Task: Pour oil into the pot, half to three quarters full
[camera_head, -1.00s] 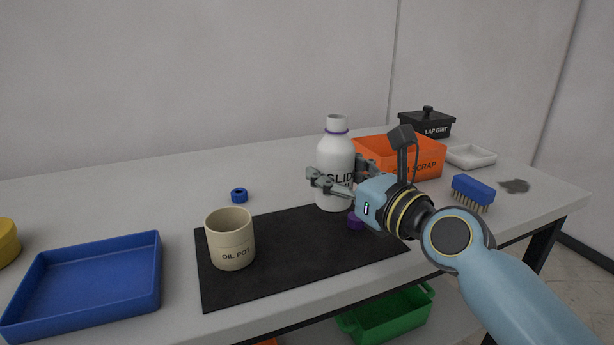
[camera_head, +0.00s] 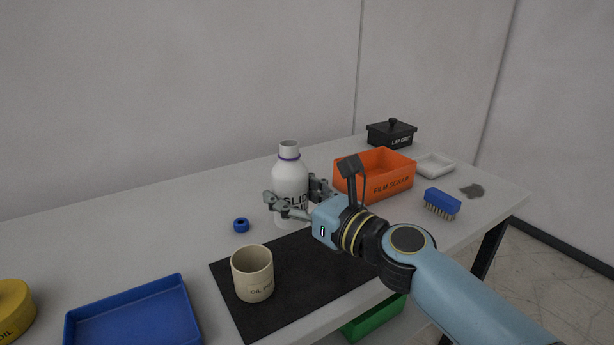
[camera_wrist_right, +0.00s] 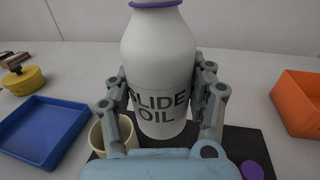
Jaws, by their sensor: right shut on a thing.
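The white oil bottle (camera_head: 289,178), marked "SLIDE OIL" in the right wrist view (camera_wrist_right: 158,60), is upright with its neck uncapped and a purple ring below it. My right gripper (camera_head: 290,205) is shut around its body; its fingers also show on both sides of it in the right wrist view (camera_wrist_right: 160,100). The cream oil pot (camera_head: 252,276) stands upright on the black mat (camera_head: 318,262), in front and to the left of the bottle. The pot's contents cannot be made out. My left gripper is not in view.
A blue ring-like cap (camera_head: 241,225) lies behind the pot. A blue tray (camera_head: 135,322) and a yellow tin (camera_head: 12,310) are at left. An orange scrap bin (camera_head: 378,178), a blue brush (camera_head: 441,202), a black lidded box (camera_head: 391,133) and a white dish (camera_head: 435,165) are at right.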

